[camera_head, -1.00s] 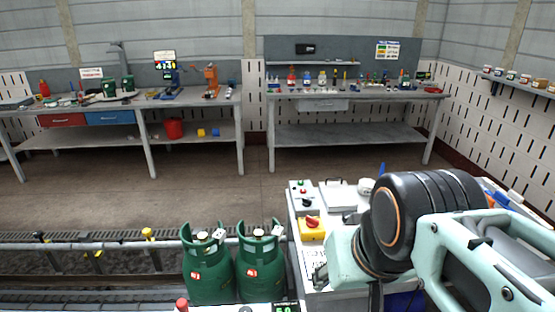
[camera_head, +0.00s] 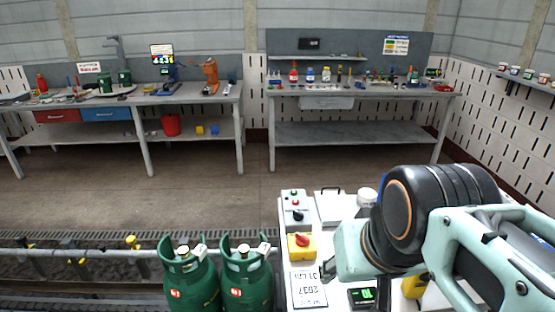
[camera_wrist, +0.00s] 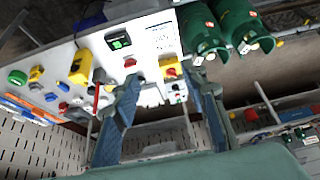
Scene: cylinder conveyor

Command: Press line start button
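A small grey control box (camera_head: 294,207) with green and red buttons and a black knob stands on the white counter (camera_head: 330,222). In the wrist view, a large green button (camera_wrist: 17,77) shows at the far left of the panel. I cannot tell which button is the line start. My gripper (camera_head: 328,268) hangs over the counter, right of the yellow box. In the wrist view its two blue fingers (camera_wrist: 165,85) are spread apart with nothing between them, and the red switch (camera_wrist: 170,71) shows beyond them.
Two green gas cylinders (camera_head: 246,280) stand left of the counter, beside the conveyor rail (camera_head: 80,252). A label plate (camera_head: 308,288) and a digital display (camera_head: 362,297) lie near my gripper. Workbenches stand at the back, with open floor in front.

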